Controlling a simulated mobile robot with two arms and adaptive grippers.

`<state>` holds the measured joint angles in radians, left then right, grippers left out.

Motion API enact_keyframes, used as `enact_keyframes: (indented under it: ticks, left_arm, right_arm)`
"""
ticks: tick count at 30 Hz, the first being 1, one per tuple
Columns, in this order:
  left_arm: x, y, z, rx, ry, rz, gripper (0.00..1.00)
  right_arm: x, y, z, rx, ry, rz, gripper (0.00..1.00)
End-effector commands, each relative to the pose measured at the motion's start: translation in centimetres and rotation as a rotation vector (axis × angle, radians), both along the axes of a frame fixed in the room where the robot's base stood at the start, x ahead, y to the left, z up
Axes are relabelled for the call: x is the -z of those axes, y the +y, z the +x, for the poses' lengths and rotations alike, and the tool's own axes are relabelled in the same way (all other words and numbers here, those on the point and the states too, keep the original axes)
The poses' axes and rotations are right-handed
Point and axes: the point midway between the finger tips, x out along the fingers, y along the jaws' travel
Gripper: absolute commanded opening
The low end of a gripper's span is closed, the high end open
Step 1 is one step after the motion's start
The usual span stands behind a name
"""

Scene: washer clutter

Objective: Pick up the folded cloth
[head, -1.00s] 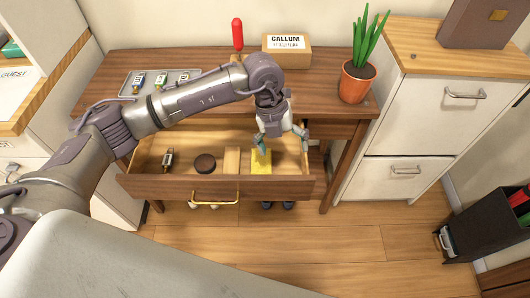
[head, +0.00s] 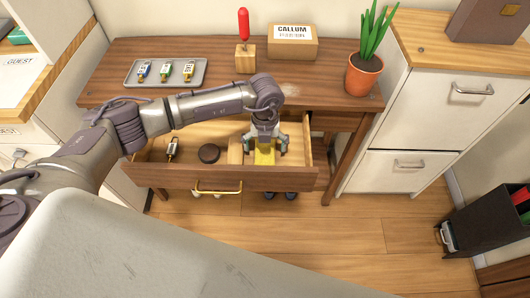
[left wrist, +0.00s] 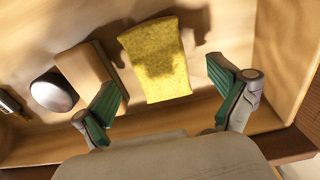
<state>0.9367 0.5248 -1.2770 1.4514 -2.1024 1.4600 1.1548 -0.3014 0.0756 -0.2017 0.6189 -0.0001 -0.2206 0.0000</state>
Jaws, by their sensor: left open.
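The folded cloth (head: 264,157) is yellow and lies in the right part of the open desk drawer (head: 215,178). It also shows whole in the left wrist view (left wrist: 155,62), lying flat on the drawer floor. My left gripper (head: 264,147) is over the cloth, pointing down into the drawer. Its jaws are open, and in the left wrist view the green-padded fingers (left wrist: 164,92) stand on either side of the cloth, apart from it. The left finger is near a wooden block (left wrist: 83,68). The gripper covers part of the cloth in the head view. My right gripper is not in view.
The drawer also holds a dark round object (head: 209,153) and a small metal-and-black item (head: 172,149). On the desk are a tray (head: 193,82) with several tagged items, a red-handled tool in a block (head: 245,58), a labelled box (head: 292,44) and a potted plant (head: 364,74).

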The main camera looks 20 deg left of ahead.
Motion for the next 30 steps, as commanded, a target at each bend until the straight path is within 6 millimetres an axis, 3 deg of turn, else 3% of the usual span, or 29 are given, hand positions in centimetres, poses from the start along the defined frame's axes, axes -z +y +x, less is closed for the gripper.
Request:
enact_keyframes:
  ticks: [6,13,24,30]
  left_arm:
    - [2.4,0.0,0.0,-0.001,0.001,-0.001,0.97]
    - [2.5,0.0,0.0,0.0,0.0,-0.001,0.97]
    - [2.5,0.0,0.0,0.0,0.0,-0.001,0.38]
    - [2.4,0.0,0.0,0.0,-0.001,-0.002,0.38]
  right_arm:
    - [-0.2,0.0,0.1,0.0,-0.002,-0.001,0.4]
    - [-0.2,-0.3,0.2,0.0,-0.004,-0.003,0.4]
    - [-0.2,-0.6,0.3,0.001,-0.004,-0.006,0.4]
    - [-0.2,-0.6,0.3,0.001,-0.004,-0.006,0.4]
